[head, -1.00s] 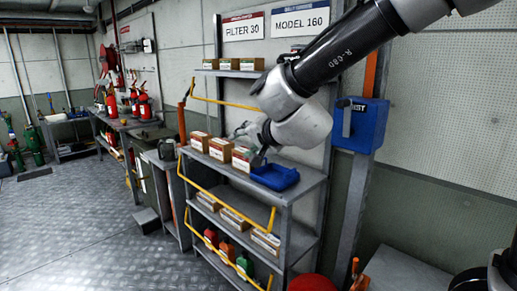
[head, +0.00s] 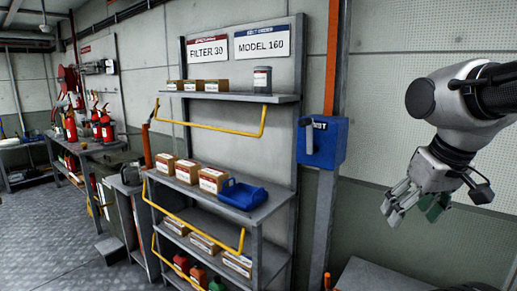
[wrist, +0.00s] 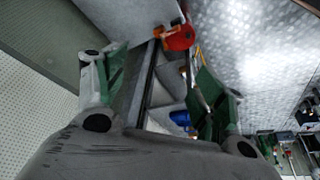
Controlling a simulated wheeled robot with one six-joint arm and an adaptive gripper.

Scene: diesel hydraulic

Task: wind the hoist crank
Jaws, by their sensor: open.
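The hoist box (head: 329,142) is blue and fixed to an upright post right of the shelf rack. Its grey crank handle (head: 309,138) hangs upright on the box's left side, with nothing touching it. My gripper (head: 414,207) is at the right of the head view, apart from the box, to its right and lower in the picture. Its fingers point down, spread and empty. In the wrist view the green-padded fingers (wrist: 155,85) stand wide apart with nothing between them. A small blue thing (wrist: 180,118) shows beyond; I cannot tell what it is.
The shelf rack (head: 272,207) holds cartons (head: 213,180) and a blue tray (head: 242,196). Yellow bars (head: 215,129) run along its front. The orange and grey post (head: 332,60) carries the hoist box. A grey surface (head: 378,277) lies below my gripper. Open floor (head: 45,220) is at left.

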